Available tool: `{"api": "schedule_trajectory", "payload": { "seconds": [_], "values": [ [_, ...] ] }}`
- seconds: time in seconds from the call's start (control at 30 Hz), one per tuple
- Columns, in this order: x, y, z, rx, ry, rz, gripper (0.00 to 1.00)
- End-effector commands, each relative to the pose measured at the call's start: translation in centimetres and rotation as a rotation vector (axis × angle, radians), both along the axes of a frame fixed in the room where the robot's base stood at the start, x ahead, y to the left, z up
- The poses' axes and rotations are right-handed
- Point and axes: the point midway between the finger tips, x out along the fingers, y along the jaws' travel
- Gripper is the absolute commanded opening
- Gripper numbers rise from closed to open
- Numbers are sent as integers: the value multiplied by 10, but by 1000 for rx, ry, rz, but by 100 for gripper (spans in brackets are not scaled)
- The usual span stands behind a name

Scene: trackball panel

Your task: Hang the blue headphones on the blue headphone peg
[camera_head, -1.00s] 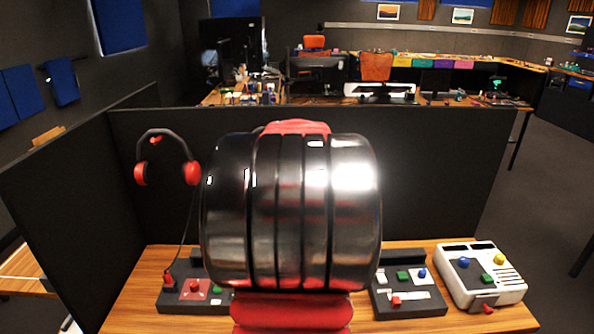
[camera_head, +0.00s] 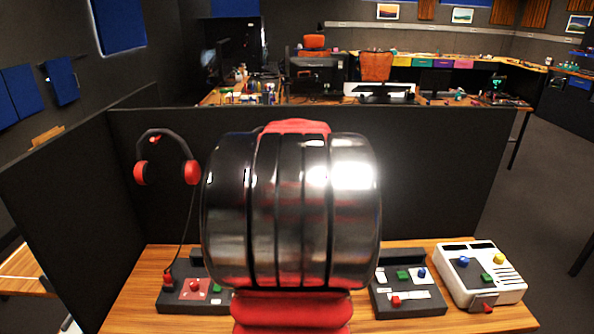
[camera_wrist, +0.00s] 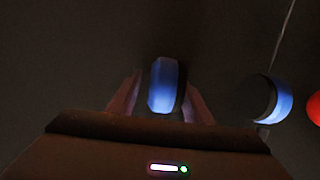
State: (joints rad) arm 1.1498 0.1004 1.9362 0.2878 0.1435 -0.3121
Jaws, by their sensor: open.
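In the wrist view, the blue headphones show as one blue ear cup (camera_wrist: 163,85) between my fingers and another blue-sided cup to the right; their band cannot be made out. My gripper (camera_wrist: 158,98) is open, with one finger on each side of the nearer cup. Whether the fingers touch it cannot be told. In the head view, my dark arm covers the middle of the panel, so the blue headphones, my gripper and the blue headphone peg are hidden there. The blue peg cannot be made out in the wrist view either.
Red headphones (camera_head: 192,172) hang on a red peg (camera_head: 155,139) at the left of the black partition (camera_head: 440,165). Their cable runs down to a control box (camera_head: 180,300). More control boxes, one dark (camera_head: 410,300) and one white (camera_head: 507,291), stand on the wooden desk (camera_head: 135,300).

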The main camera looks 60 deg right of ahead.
Motion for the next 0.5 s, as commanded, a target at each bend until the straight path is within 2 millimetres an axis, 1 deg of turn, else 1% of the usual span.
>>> {"api": "schedule_trajectory", "payload": {
  "seconds": [0.3, 0.5],
  "values": [
    [-1, 2, 1, 0, 0, 0, 45],
    [-6, 11, 10, -2, -1, 0, 45]
  ]
}}
